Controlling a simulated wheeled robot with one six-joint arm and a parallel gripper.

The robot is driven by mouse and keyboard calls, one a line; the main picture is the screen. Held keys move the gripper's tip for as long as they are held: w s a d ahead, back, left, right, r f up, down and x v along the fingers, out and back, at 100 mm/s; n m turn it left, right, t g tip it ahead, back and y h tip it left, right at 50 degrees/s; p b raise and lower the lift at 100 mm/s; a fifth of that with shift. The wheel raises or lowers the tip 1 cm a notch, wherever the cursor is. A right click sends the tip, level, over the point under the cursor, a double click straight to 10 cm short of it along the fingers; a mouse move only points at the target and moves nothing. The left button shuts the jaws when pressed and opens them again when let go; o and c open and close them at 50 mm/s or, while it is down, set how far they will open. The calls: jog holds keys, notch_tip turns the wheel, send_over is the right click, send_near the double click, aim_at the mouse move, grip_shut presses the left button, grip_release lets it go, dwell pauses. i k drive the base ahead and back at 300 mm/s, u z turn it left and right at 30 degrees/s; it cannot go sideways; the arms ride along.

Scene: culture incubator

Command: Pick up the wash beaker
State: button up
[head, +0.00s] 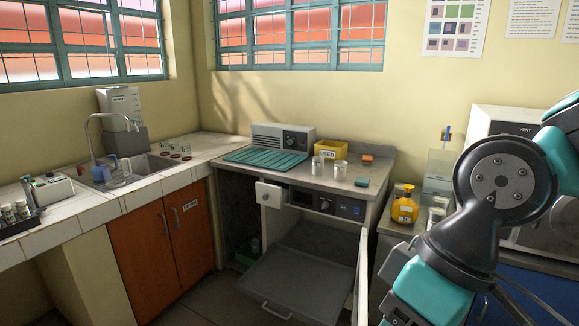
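No label in view reads as wash beaker. Two small clear beakers stand upright side by side on the grey counter: a left beaker (318,166) and a right beaker (340,171). A clear vessel with a bluish part (118,176) stands at the sink, below the curved tap; its details are too small to tell. I cannot tell which of these is the wash beaker. My arm fills the right side of the head view, well to the right of the beakers. My gripper is outside the picture, so its state and anything in it are hidden.
A yellow USED box (330,150), a teal ribbed mat (264,158) and a teal block (361,182) share the beakers' counter. Below it, an open door (361,275) and a pulled-out tray (300,285) jut out. A yellow bottle (405,207) stands near my arm.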

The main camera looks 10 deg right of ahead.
aim_at(317, 161)
jog(key=u, duration=0.65)
jog(key=i, duration=1.1)
jog(key=u, duration=0.6)
jog(key=i, duration=1.3)
jog(key=z, duration=0.75)
jog(key=i, duration=1)
jog(key=z, duration=1.05)
jog(key=i, duration=0.35)
jog(key=z, duration=0.2)
